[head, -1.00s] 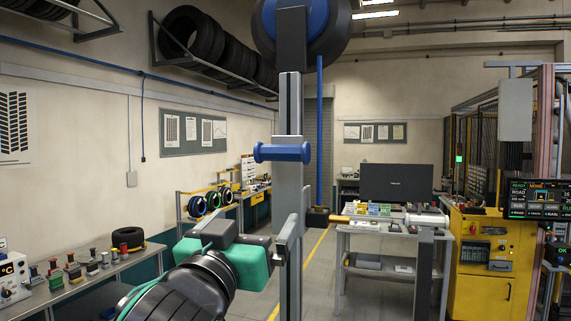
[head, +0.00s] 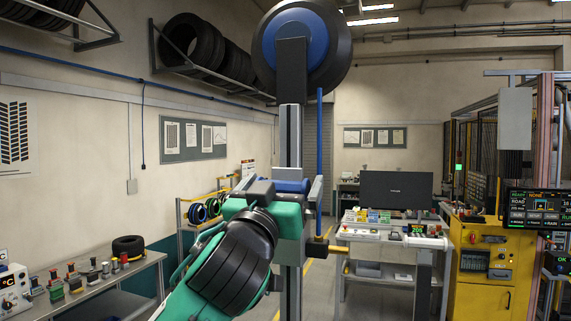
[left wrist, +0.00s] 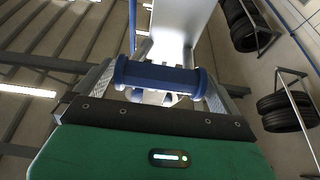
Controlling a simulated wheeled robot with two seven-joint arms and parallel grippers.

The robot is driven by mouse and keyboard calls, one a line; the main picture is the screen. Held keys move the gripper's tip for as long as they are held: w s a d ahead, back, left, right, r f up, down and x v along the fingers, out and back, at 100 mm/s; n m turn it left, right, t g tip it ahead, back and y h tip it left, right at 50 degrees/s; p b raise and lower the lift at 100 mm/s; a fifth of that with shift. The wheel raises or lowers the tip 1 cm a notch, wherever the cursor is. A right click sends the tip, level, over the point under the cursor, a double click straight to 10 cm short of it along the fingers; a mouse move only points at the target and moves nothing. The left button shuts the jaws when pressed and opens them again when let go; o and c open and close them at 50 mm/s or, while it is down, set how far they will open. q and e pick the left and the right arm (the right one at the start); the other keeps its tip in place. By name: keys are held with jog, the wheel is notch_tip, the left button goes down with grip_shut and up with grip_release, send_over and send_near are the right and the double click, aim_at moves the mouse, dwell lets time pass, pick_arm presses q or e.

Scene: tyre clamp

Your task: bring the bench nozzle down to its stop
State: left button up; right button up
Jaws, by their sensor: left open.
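A grey upright column (head: 291,132) stands in front of me with a dark wheel-like disc with a blue hub (head: 296,45) at its top. A blue crossbar handle (head: 291,186) is on the column, partly hidden by my left gripper (head: 288,190). A blue pipe (head: 319,140) runs down beside the column to a dark block with a yellow end (head: 322,247). I cannot tell which part is the nozzle. In the left wrist view the blue handle (left wrist: 158,76) lies across between the open fingers. Contact cannot be told. My right gripper is out of view.
A workbench with a monitor (head: 396,193) stands behind on the right, beside a yellow cabinet (head: 478,262). A bench with a small tyre (head: 128,246) is at the left. Tyre racks (head: 209,58) hang on the left wall.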

pick_arm(q)
jog(key=shift+p+x, duration=0.35)
jog(key=shift+x, duration=0.85)
